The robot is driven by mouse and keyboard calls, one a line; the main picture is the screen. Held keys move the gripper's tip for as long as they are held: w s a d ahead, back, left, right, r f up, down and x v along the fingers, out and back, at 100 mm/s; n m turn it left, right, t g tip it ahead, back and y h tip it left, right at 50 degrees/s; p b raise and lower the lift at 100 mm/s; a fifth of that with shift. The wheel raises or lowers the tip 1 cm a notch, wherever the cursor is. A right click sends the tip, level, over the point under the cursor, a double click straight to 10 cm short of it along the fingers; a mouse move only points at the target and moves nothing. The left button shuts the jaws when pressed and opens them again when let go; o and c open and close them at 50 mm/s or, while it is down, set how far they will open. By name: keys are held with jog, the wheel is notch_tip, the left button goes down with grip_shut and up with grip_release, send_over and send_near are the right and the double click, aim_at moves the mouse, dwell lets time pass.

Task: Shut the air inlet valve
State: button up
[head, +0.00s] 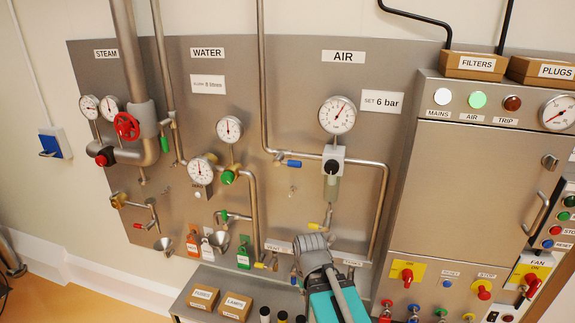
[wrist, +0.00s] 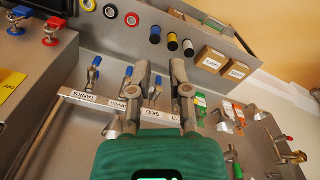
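On the AIR panel (head: 352,75), a valve with a blue lever (head: 291,164) sits on the pipe left of the regulator (head: 332,165). Its lever lies roughly along the horizontal pipe. I read no inlet label beside it. My gripper (head: 313,243) is below it, in front of the panel's lower part, hiding some small valves there. In the wrist view my gripper (wrist: 160,70) has its two fingers apart with nothing held. A blue-handled valve (wrist: 157,83) shows in the gap between them, and others (wrist: 128,74) (wrist: 95,62) stand left, near labels such as TANKS.
A round gauge (head: 337,115) is above the regulator, with a yellow-handled valve (head: 320,226) below. A steel cabinet (head: 470,185) stands right. Beneath the panel, a shelf holds small boxes (head: 237,306) and dark cylinders (head: 265,314). WATER and STEAM fittings are left.

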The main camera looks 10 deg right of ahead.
jog(key=shift+o, duration=1)
jog(key=shift+w+r, duration=0.35)
jog(key=shift+o, duration=1.2)
jog(key=w+d+r+n+t+h+p, duration=0.1)
jog(key=w+r+h+p, duration=0.2)
jog(key=w+r+p, duration=0.1)
jog(key=shift+w+r+n+h, duration=0.4)
jog(key=shift+r, duration=0.2)
jog(key=n+t+h+p, duration=0.7)
jog(key=t+h+p, duration=0.1)
jog(key=t+p, duration=0.15)
send_near(293, 165)
jog(key=v, duration=0.2)
jog(key=shift+s+a+r+p, duration=0.1)
jog(key=shift+a+r+p, duration=0.2)
jog(key=shift+p, duration=0.1)
jog(key=shift+d, duration=0.15)
jog(key=b+x, duration=0.1)
jog(key=x, duration=0.6)
jog(key=b+x, duration=0.2)
jog(key=x, duration=0.4)
jog(key=shift+w+d+f, duration=0.25)
jog(key=shift+d+f, duration=0.05)
grip_shut()
